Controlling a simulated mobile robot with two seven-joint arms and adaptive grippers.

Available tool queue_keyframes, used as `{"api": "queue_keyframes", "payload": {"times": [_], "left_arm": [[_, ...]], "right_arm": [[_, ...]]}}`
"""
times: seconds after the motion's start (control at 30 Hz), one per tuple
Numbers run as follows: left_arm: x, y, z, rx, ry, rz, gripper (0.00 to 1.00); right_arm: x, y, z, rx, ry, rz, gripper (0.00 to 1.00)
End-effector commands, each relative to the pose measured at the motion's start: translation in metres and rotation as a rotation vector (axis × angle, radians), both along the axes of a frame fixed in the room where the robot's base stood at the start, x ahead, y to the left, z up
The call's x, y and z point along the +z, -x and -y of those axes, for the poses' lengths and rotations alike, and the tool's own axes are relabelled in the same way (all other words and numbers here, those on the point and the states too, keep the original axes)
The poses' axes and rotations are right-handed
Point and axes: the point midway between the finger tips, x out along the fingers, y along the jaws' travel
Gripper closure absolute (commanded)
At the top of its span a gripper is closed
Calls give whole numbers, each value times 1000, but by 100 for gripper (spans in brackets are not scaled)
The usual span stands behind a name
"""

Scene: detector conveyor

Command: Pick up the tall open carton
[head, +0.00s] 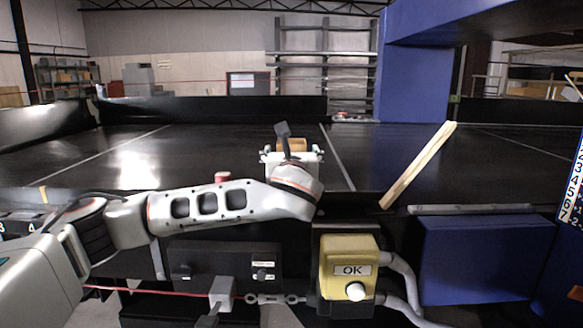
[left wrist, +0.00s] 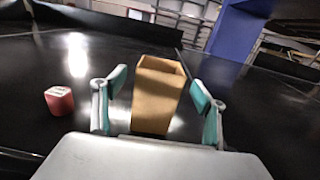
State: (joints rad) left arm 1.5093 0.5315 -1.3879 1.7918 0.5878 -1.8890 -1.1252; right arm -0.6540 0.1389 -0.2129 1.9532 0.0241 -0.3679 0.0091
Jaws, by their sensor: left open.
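The tall open carton (left wrist: 156,98) is a brown box with an open top, standing on the black belt in the left wrist view. My left gripper (left wrist: 157,92) is open, with one teal-padded finger to each side of the carton. I cannot tell whether either finger touches it. In the head view the carton (head: 291,145) shows only in part, behind my left gripper (head: 292,156) and wrist. My right gripper is not in view.
A red block (left wrist: 59,100) stands on the belt left of the carton; it also shows in the head view (head: 222,176). A wooden plank (head: 418,166) leans at the right. A yellow OK button box (head: 349,262) is at the front edge. The belt (head: 225,150) beyond is clear.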

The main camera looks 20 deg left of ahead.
Motion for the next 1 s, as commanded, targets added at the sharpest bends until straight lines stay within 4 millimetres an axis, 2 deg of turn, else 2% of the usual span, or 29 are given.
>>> {"api": "queue_keyframes", "payload": {"times": [0.03,0.2,0.47,0.5,0.7,1.0], "left_arm": [[4,-7,-4,4,-2,3,28],[3,-25,-9,3,-1,2,28],[1,-29,-9,0,0,0,28],[1,-29,-9,0,0,0,31],[1,-29,-9,0,0,0,81],[2,-29,-9,1,0,2,81]], "right_arm": [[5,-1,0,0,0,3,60],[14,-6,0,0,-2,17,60],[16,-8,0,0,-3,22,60],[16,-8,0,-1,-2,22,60],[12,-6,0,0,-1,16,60],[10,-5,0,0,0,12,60]]}}
